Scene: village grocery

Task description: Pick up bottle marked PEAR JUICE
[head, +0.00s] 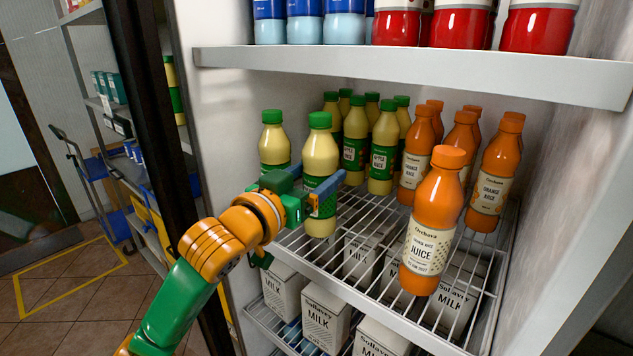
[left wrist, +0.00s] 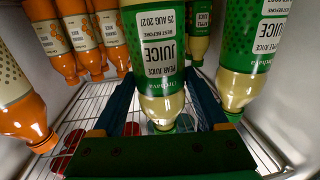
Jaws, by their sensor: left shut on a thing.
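The bottle marked PEAR JUICE (left wrist: 165,60) has pale yellow juice and a green label. It shows upside down in the left wrist view, between my two blue fingers. In the head view the same pale yellow bottle (head: 320,155) has a green cap and stands upright at the front left of the wire shelf. My left gripper (head: 318,192) is shut on it around the label, partly hiding the label. In the left wrist view my left gripper (left wrist: 165,105) has a finger on each side of the bottle. I cannot tell whether its base touches the shelf. My right gripper is out of view.
A similar green-capped bottle (head: 272,140) stands close behind to the left. Apple juice bottles (head: 383,150) stand further back. Orange bottles stand to the right, one (head: 435,225) near the front. An upper shelf (head: 420,72) overhangs. Milk cartons (head: 326,312) fill the shelf below.

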